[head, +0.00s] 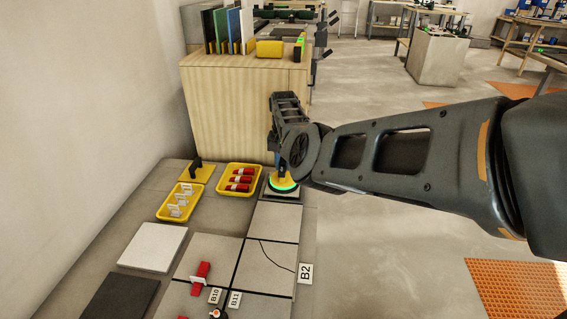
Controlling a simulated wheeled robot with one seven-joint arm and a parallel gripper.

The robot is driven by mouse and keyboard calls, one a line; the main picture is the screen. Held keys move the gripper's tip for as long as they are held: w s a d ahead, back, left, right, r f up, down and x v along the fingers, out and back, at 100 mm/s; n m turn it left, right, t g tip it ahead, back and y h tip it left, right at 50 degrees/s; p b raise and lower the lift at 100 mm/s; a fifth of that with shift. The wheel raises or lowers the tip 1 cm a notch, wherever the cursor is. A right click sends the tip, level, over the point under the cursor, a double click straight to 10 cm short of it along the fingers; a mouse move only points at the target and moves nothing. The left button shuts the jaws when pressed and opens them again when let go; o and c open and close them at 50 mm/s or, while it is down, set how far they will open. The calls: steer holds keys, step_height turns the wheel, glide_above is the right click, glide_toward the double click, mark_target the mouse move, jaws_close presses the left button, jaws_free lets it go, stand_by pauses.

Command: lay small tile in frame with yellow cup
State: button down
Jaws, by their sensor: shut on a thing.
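The yellow cup (286,180), with a glowing green ring round its base, stands at the far end of the tile row. My gripper (282,163) is above it and shut on its upper part; the arm hides much of the grip. A small grey tile (292,195) shows directly under the cup, at or just above the floor; I cannot tell whether it is touching down. A dark border shows around it, but I cannot clearly make out the frame. Larger grey tiles (277,221) lie in front of it with dark joints between them.
A yellow tray with red wedges (221,187) is just left of the cup. A yellow tray with white clips (161,211) and a yellow-based tool (205,174) lie further left. A wooden cabinet (235,110) stands close behind. One front tile (265,275) has a crack line. Open floor lies right.

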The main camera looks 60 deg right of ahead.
steer(key=shift+f+b, duration=0.75)
steer(key=shift+f, duration=0.05)
stand_by(1.0)
steer(key=c, duration=0.8)
jaws_free()
steer(key=shift+r+p, duration=1.35)
steer(key=shift+r, duration=2.55)
